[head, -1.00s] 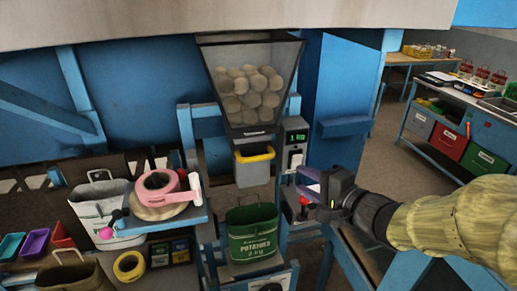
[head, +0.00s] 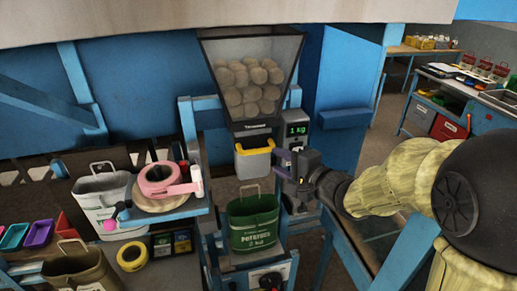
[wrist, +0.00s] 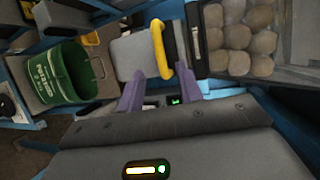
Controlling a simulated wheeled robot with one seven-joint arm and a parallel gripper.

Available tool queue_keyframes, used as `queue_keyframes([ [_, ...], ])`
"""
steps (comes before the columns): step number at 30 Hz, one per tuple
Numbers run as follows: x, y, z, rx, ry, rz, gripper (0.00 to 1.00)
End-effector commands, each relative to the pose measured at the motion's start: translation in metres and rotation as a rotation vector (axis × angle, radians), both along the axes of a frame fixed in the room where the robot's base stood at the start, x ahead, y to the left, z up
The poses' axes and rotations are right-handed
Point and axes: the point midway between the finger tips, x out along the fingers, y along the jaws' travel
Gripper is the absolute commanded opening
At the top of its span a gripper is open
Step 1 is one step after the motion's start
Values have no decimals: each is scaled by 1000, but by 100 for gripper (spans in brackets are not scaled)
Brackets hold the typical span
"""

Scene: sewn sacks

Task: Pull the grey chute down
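The grey chute (head: 254,166) hangs under the clear hopper, with a yellow bar (head: 255,151) along its upper front edge. In the wrist view the chute (wrist: 133,57) and the yellow bar (wrist: 159,48) lie just ahead of the fingertips. My gripper (head: 277,164) is at the right side of the chute. In the wrist view its two purple fingers (wrist: 160,84) are spread apart, with the bar's near end between or just beyond them. I cannot tell whether they touch it. A green potato bag (head: 253,228) stands open below the chute.
The hopper (head: 250,85) holds several potatoes. A scale box with a green display (head: 297,129) stands right of the chute, close to my gripper. A shelf with a pink tape roll (head: 160,180) is at the left. Blue frame posts surround the bag.

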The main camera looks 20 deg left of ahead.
Motion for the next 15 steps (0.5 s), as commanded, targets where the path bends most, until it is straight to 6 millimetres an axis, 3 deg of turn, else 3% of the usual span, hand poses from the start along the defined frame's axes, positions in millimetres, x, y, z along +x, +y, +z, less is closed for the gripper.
queue_keyframes([
  [15, 45, 64, -14, -2, 1, 0, 36],
])
